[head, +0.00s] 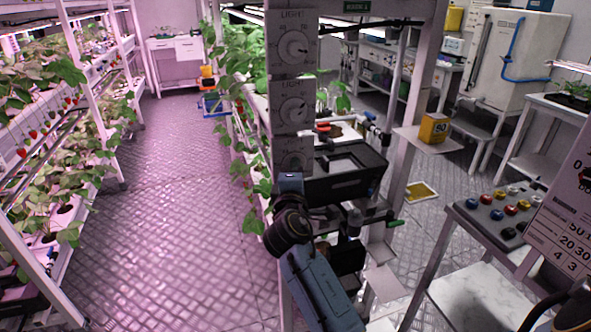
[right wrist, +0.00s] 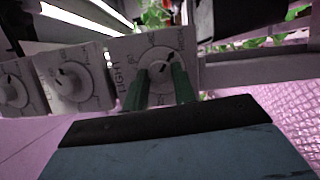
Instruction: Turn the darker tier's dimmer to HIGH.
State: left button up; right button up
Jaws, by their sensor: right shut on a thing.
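Three white dimmer panels with round knobs run down the rack post in the head view: a top dimmer (head: 293,46), a middle dimmer (head: 292,108) and a bottom dimmer (head: 294,154). My right gripper (head: 291,176) is at the bottom one and partly hides it. In the right wrist view, its green fingers (right wrist: 161,80) are shut on the knob of the end dimmer (right wrist: 159,60), one on each side. The other two dimmers show to the left, the nearer one (right wrist: 72,82) untouched. The gripped knob's exact setting is hard to read. My left gripper is not in view.
A black tray (head: 345,180) stands right beside the dimmer post. Strawberry plants (head: 250,50) grow along the rack behind it. A small table with a button box (head: 497,212) stands at the right. The aisle floor (head: 175,180) at left is clear.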

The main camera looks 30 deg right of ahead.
jog(key=shift+m, duration=0.5)
jog(key=o, duration=1)
jog(key=v, duration=1.3)
jog(key=shift+s+r+b, duration=0.2)
jog(key=shift+r+b, duration=0.1)
jog(key=shift+a, duration=0.1)
